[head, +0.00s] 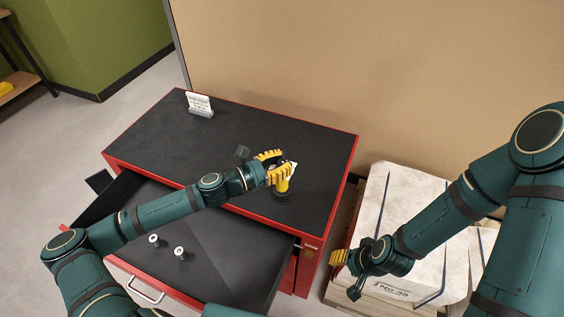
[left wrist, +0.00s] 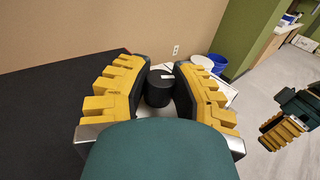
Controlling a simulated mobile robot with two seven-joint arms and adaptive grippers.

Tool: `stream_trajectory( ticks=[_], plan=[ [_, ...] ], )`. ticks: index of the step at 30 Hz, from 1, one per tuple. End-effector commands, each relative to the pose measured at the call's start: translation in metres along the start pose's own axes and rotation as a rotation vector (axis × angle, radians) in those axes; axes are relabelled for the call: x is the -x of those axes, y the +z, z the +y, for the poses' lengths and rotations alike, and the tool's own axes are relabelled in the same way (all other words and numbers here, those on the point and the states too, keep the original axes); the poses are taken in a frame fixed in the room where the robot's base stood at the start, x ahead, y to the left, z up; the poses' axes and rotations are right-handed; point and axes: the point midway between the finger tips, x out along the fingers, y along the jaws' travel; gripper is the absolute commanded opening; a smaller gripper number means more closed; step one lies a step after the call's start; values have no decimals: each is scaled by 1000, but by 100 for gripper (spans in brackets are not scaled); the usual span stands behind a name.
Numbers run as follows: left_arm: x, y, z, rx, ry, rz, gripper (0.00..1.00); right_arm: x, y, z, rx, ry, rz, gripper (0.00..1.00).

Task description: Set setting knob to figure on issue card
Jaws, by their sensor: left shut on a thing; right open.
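The issue card (head: 199,104) stands in a small holder at the back left of the black bench top; its print is too small to read. My left gripper (head: 276,168) is over the right part of the bench top. In the left wrist view its yellow fingers (left wrist: 159,92) are shut on a black round knob (left wrist: 160,86) with a small white mark. In the head view the fingers mostly hide the knob; a dark base (head: 282,196) shows below them. My right gripper (head: 341,259) is open and empty, right of the bench.
The red cabinet's top drawer (head: 215,250) is pulled out, with two white-topped pegs (head: 154,240) in it. A pale wrapped block (head: 405,200) marked "No. 38" lies on a wooden pallet at the right. The middle of the bench top (head: 220,140) is clear.

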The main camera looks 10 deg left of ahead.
Motion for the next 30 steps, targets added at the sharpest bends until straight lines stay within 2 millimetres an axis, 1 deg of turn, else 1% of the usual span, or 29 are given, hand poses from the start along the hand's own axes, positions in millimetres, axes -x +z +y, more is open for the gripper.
stream_trajectory(
  ticks=[8,14,23,30],
  plan=[
    [0,0,1,-2,-39,1,0,0,0,0,0,0,0,47],
    [0,0,2,-4,-146,3,0,0,0,0,0,0,0,47],
    [-1,0,2,-6,-412,5,0,-2,0,1,0,0,-1,47],
    [-2,0,2,-6,-640,5,0,-8,4,3,2,-1,-7,47]
  ],
)
